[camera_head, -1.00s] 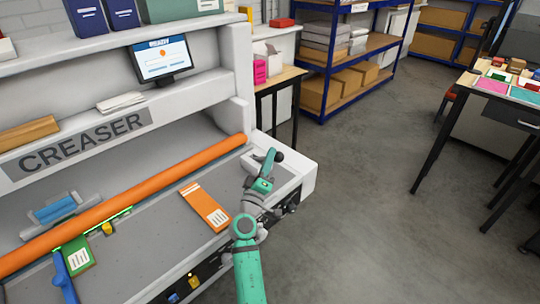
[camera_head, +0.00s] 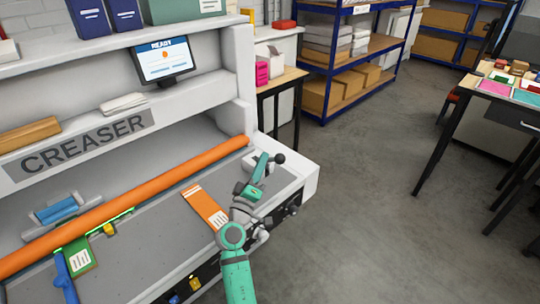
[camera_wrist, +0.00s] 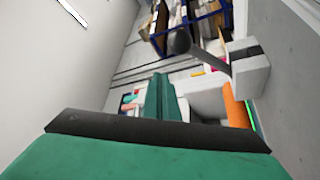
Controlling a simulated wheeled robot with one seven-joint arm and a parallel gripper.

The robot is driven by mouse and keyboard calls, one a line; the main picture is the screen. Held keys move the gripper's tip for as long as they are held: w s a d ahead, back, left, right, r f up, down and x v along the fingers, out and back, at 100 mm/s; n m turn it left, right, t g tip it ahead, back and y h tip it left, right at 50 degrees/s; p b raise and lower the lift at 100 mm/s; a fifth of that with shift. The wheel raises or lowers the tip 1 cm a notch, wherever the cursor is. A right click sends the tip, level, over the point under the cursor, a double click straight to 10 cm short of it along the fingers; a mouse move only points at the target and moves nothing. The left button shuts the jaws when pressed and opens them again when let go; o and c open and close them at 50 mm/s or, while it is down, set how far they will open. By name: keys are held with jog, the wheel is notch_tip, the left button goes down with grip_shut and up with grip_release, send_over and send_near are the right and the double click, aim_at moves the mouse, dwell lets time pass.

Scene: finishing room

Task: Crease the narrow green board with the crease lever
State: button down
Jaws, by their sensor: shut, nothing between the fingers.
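The narrow green board (camera_head: 80,254) with a white label lies at the left of the creaser bed, its upper end at the orange bar (camera_head: 120,207). A bright green line shows along the bar there. The crease lever (camera_head: 280,158), a black knob on a rod, stands at the bed's right end. In the wrist view the lever's dark knob (camera_wrist: 180,41) and rod rise from a grey block. My gripper (camera_head: 263,160) is shut and empty, just left of the knob in the head view. Whether it touches the lever cannot be told.
An orange board (camera_head: 205,207) lies mid-bed, its lower end partly behind my arm. A blue bar (camera_head: 65,280) and a yellow block (camera_head: 109,229) are near the green board. The monitor (camera_head: 164,61) reads READY. Open floor (camera_head: 370,210) lies to the right.

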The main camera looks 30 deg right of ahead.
jog(key=a, duration=0.1)
jog(key=s+a+f, duration=0.1)
jog(key=a, duration=0.1)
jog(key=a+f, duration=0.1)
jog(key=a, duration=0.1)
jog(key=shift+s+f, duration=0.2)
jog(key=shift+s, duration=0.05)
jog(key=shift+s+d, duration=0.1)
jog(key=shift+d, duration=0.05)
